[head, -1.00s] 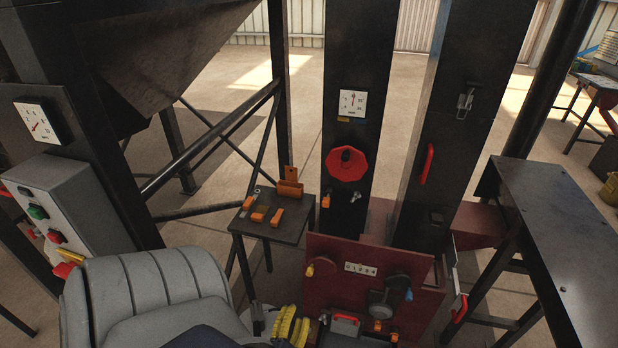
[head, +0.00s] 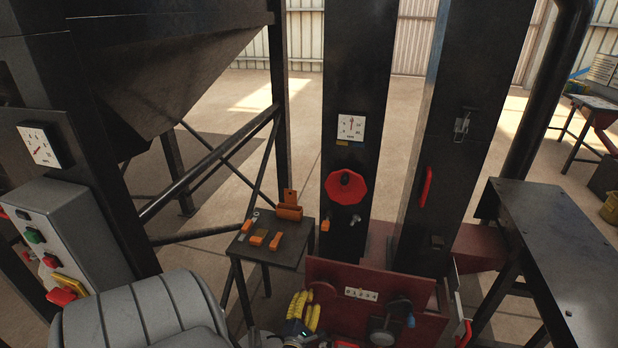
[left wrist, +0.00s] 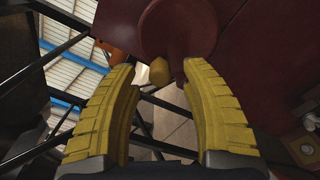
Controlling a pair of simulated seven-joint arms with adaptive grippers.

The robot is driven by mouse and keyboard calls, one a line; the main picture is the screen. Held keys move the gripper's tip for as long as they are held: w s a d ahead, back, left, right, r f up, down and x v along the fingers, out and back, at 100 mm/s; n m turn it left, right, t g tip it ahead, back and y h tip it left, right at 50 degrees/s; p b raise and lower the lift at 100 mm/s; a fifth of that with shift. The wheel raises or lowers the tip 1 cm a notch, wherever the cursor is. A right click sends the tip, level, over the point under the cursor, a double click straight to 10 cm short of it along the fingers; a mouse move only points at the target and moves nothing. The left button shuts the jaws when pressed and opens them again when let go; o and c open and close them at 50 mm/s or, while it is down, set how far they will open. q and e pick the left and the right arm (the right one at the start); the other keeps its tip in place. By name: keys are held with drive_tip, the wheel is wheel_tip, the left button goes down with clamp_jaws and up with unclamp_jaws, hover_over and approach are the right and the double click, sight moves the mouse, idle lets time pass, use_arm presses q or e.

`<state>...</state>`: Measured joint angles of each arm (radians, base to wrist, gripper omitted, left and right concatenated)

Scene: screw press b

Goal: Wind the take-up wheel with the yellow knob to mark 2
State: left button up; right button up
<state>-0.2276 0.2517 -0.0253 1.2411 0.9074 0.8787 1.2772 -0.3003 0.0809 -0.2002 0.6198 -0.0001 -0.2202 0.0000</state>
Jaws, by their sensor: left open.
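The take-up wheel (head: 322,290) is a dark red disc at the left of the red panel (head: 345,273). It also shows at the top of the left wrist view (left wrist: 180,28). Its yellow knob (left wrist: 159,72) shows in that view but is hidden behind my gripper in the head view. A white scale (head: 361,294) with small numbers sits right of the wheel; I cannot tell which mark the wheel is at. My left gripper (head: 303,311) is open, its yellow ribbed fingers just below and left of the wheel. In the left wrist view the knob appears between the fingertips. My right gripper is not in view.
A second, dark wheel with a blue knob (head: 410,321) is on the panel's right. A red hand wheel (head: 346,188) and a gauge (head: 351,128) are on the column above. A small table (head: 285,250) with orange pieces stands left.

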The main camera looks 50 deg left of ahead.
use_arm(q)
drive_tip(key=shift+x, duration=1.05)
drive_tip(key=shift+o, duration=0.2)
clamp_jaws()
